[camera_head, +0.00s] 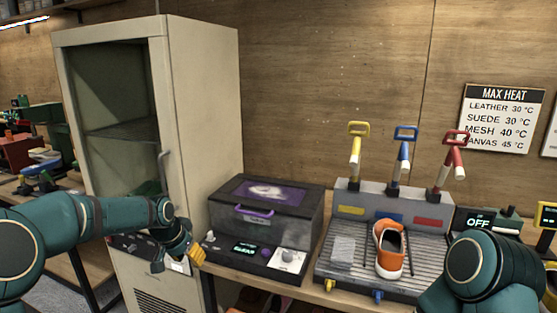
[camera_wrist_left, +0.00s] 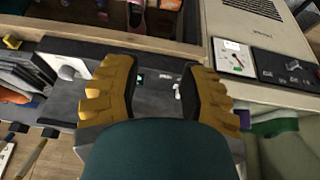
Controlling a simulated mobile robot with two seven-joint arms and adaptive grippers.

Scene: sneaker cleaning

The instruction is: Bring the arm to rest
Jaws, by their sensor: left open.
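My left arm comes in from the left in the head view. Its yellow-fingered gripper (camera_head: 188,257) hangs in front of the gap between the tall cabinet and the dark box. In the left wrist view the two fingers (camera_wrist_left: 160,82) are spread wide with nothing held between them. A dark teal link of my right arm (camera_head: 492,272) fills the lower right of the head view; its gripper does not show. An orange sneaker (camera_head: 389,250) sits on the ribbed grey tray (camera_head: 340,280), apart from both arms.
The beige cabinet (camera_head: 205,110) stands beside my left forearm. The dark box (camera_head: 290,212) with a purple handle is right of my left gripper. Yellow (camera_head: 355,160), blue (camera_head: 403,155) and red (camera_head: 447,172) handled tools stand behind the sneaker. An "OFF" display (camera_head: 478,222) is near my right arm.

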